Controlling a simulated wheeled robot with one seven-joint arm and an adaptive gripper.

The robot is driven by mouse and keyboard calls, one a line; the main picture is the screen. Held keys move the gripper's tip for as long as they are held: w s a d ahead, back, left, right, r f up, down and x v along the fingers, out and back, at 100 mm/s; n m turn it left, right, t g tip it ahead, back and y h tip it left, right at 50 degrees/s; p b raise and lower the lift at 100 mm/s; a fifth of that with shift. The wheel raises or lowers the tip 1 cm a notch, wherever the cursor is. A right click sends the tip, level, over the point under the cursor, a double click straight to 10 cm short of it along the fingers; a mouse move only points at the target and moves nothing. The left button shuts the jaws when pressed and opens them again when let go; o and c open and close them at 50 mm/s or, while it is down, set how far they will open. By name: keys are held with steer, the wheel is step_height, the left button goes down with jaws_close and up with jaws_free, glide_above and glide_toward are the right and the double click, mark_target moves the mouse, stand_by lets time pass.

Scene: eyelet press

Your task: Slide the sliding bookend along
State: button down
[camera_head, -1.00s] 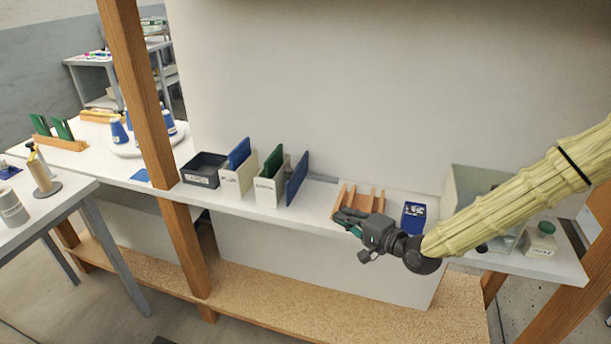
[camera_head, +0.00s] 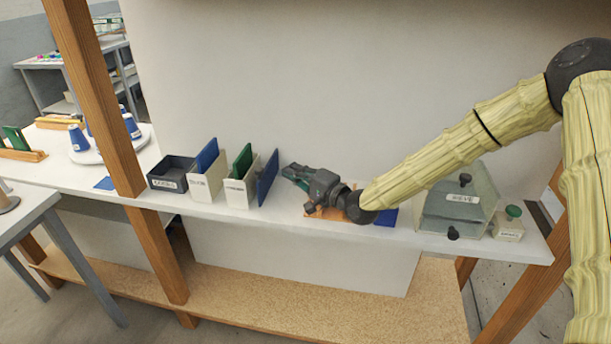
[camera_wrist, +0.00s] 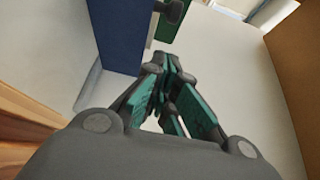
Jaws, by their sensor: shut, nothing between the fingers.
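The sliding bookend looks to be the upright blue panel (camera_head: 267,178) at the right end of the cream file boxes on the shelf. A blue upright face, probably the same panel, fills the upper left of the wrist view (camera_wrist: 118,35). My gripper (camera_head: 286,171) is just right of the panel, above the shelf, pointing left. In the wrist view its fingers (camera_wrist: 165,68) are together with nothing between them. The fingertips appear close to the blue face, but I cannot tell whether they touch it.
Two cream boxes (camera_head: 206,187) holding a blue and a green board stand left of the panel, beside a dark bin (camera_head: 170,177). A wooden rack (camera_head: 330,213) lies under my gripper. A clear-sided box (camera_head: 460,207) stands at right. A wooden post (camera_head: 95,100) rises at left.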

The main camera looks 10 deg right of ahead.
mark_target(268, 171)
steer(key=a, duration=0.3)
steer(key=a+p, duration=0.1)
steer(key=shift+w+a, duration=0.25)
steer(key=shift+w, duration=0.15)
steer(key=shift+w+a, duration=0.1)
